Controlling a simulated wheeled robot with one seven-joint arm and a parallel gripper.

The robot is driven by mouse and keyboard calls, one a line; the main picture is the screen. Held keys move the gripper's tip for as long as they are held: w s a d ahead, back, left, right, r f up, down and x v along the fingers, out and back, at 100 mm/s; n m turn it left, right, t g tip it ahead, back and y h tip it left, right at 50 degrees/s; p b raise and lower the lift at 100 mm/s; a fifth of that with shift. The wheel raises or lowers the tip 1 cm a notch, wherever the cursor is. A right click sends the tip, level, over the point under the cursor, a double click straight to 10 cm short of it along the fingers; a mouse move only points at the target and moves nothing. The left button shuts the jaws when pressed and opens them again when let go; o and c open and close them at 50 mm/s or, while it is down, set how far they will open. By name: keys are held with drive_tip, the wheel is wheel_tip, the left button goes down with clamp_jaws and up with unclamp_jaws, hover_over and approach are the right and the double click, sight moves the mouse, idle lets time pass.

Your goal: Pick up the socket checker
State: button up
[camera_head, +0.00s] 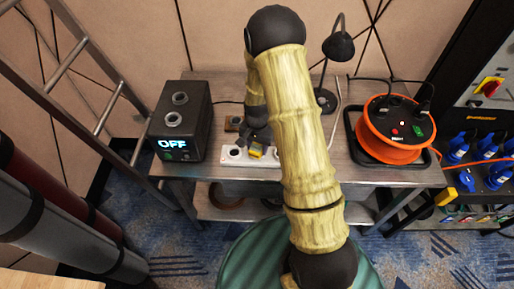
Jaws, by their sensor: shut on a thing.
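The socket checker appears to be the small yellow-and-dark block (256,153) at the front part of the grey table. My gripper (257,143) points down over it and is shut on it. The checker is at a white socket strip (233,157). I cannot tell whether it is still plugged in or just above the strip. My wooden-looking arm covers the right part of the strip and the fingertips are small and partly hidden.
A dark box reading "OFF" (181,127) stands left on the table (215,92). A black lamp (338,46) stands behind my arm. An orange cable reel (392,150) is at right. A metal ladder (62,68) leans at left, and a rack with blue plugs (484,143) stands far right.

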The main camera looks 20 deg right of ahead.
sight(257, 146)
drive_tip(key=shift+r, duration=0.15)
wheel_tip(257, 146, up, 10)
drive_tip(key=shift+f+b, duration=0.1)
drive_tip(key=shift+b, duration=0.35)
drive_tip(key=shift+f, duration=0.1)
idle(0.4)
